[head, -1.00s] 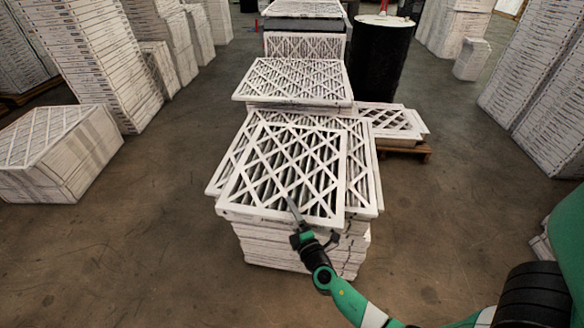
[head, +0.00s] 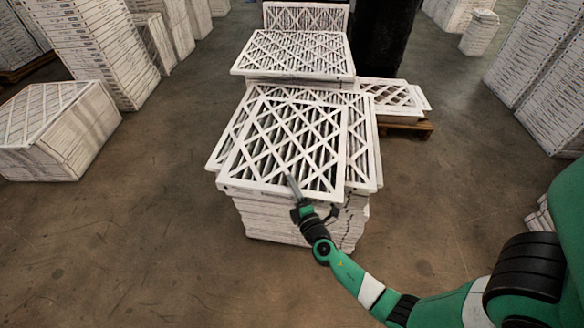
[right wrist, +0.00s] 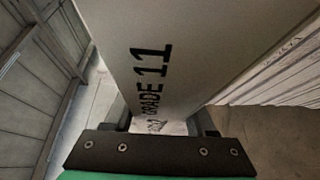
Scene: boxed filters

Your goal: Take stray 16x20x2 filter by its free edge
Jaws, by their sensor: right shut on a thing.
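The stray filter (head: 284,147) is a white-framed panel with a diamond lattice over dark pleats. It lies skewed on top of the front stack of filters (head: 283,222), its near edge out over the stack's front. My right gripper (head: 312,197) is at that near edge, one finger above the frame. The lower finger is partly hidden. My left gripper is not in view.
More filters (head: 295,52) are stacked just behind. A low pallet with filters (head: 397,97) stands at the right, a dark drum (head: 381,35) behind it. A carton-like filter stack (head: 55,130) is at the left. The floor in front is clear.

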